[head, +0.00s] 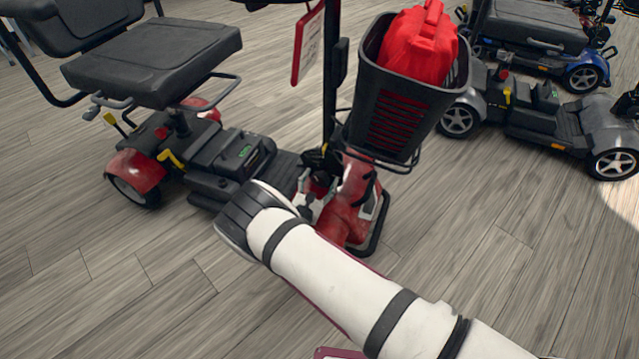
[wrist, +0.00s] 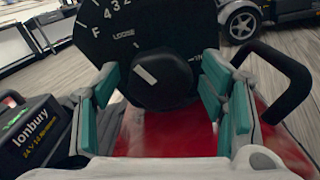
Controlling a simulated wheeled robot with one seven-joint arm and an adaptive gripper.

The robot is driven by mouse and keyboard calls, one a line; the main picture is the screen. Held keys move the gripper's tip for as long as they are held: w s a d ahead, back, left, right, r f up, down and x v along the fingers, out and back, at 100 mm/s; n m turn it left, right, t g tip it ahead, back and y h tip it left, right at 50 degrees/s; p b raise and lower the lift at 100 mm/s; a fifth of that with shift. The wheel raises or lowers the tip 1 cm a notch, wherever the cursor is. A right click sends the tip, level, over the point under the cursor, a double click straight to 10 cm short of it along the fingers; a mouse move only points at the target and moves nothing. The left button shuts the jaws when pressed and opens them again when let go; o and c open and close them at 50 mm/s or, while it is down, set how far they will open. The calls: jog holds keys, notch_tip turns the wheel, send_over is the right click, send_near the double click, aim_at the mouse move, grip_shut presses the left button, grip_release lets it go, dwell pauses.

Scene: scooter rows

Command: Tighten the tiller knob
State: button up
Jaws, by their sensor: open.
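The tiller knob (wrist: 162,80) is a round black knob with a white pointer bar, set in front of a black dial plate (wrist: 175,25) in the wrist view. The plate carries white digits, an F and the word LOOSE; lettering at the right is partly hidden by a finger. My gripper (wrist: 160,88) is open, with teal-padded fingers to the left and right of the knob; I cannot tell whether either pad touches it. In the head view my gripper (head: 308,190) is at the lower tiller of the red scooter (head: 345,215), and the knob cannot be made out.
A black basket (head: 395,120) with a red bag (head: 420,45) hangs above the front. A black battery box (wrist: 40,135) and a black bar (wrist: 290,80) flank the fingers. The seat (head: 155,60) is at left; other scooters (head: 540,125) stand right. The left foreground floor is clear.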

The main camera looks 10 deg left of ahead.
jog(key=c, duration=1.2)
jog(key=shift+o, duration=0.2)
jog(key=shift+m, duration=0.4)
jog(key=m+p, duration=0.2)
jog(key=m, duration=0.2)
jog(key=shift+d+m, duration=0.1)
jog(key=shift+m, duration=0.2)
jog(key=m+p, duration=0.2)
jog(key=m, duration=0.3)
jog(key=m+p, duration=0.2)
jog(key=m, duration=0.3)
jog(key=shift+f+m, duration=0.1)
jog(key=shift+m, duration=0.3)
jog(key=shift+f+m+p, duration=0.1)
jog(key=shift+m+p, duration=1.15)
jog(key=shift+m, duration=1.05)
